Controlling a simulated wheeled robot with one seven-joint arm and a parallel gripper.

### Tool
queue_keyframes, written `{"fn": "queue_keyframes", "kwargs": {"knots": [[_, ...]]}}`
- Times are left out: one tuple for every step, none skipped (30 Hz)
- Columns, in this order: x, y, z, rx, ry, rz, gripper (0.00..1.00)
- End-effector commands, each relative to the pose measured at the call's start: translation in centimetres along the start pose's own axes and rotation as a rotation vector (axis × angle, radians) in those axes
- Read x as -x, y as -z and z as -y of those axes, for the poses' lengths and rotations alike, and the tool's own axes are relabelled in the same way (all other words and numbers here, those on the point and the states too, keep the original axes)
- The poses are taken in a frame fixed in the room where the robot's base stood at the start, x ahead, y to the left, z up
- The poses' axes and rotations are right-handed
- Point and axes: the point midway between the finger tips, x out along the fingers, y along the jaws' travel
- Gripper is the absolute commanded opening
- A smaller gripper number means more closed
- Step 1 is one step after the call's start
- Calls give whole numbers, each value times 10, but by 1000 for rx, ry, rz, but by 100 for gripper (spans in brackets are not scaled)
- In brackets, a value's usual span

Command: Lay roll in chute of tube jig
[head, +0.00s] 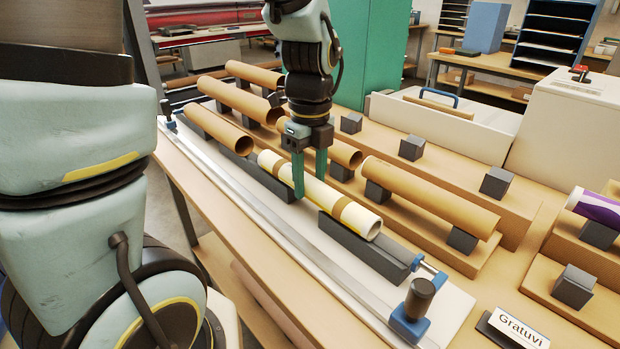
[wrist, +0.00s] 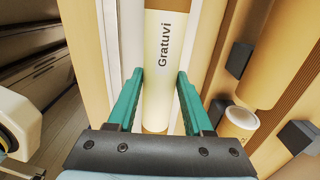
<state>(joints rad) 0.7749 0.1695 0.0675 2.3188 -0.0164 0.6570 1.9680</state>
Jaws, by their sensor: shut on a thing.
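The roll (head: 318,192) is a cream tube with brown bands. In the wrist view the roll (wrist: 160,75) reads "Gratuvi". My gripper (head: 309,180) points down with its green fingers on either side of the roll's middle, shut on it. The fingers also show in the wrist view (wrist: 159,75). The tube jig has a chute of dark grey blocks (head: 362,250) in line beneath the roll, beside a long metal rail. The roll lies lengthwise along the chute, at or just above it. I cannot tell whether it touches the blocks. The fingers hide part of its middle.
Brown tubes (head: 425,196) lie on grey supports on wooden steps behind the jig. A blue clamp with a dark knob (head: 418,300) stands at the jig's near end. A "Gratuvi" nameplate (head: 519,329) is at the lower right. A purple-and-white roll (head: 597,207) is at the right.

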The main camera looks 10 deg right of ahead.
Motion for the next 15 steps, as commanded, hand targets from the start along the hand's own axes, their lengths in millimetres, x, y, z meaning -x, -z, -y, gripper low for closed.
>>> {"fn": "queue_keyframes", "kwargs": {"knots": [[0, 0, 0, 0, 0, 0, 0], [0, -1, 0, 0, 0, 0, 0], [0, -1, 0, 1, 0, 0, 0], [-1, -2, 0, 1, 0, 0, 0], [-1, -2, 0, 1, 0, 0, 0], [-1, -3, 0, 1, 0, 0, 0], [-2, -3, 0, 0, 0, 0, 0], [-2, -3, 0, 0, 0, 0, 0], [-2, -3, 0, 0, 0, 0, 0], [-2, -3, 0, 0, 0, 0, 0], [-2, -3, 0, 0, 0, 0, 0], [-2, -3, 0, 0, 0, 0, 0], [-2, -3, 0, 0, 0, 0, 0], [-2, -3, 0, 0, 0, 0, 52], [-2, -3, 0, 0, 0, 0, 56]]}}
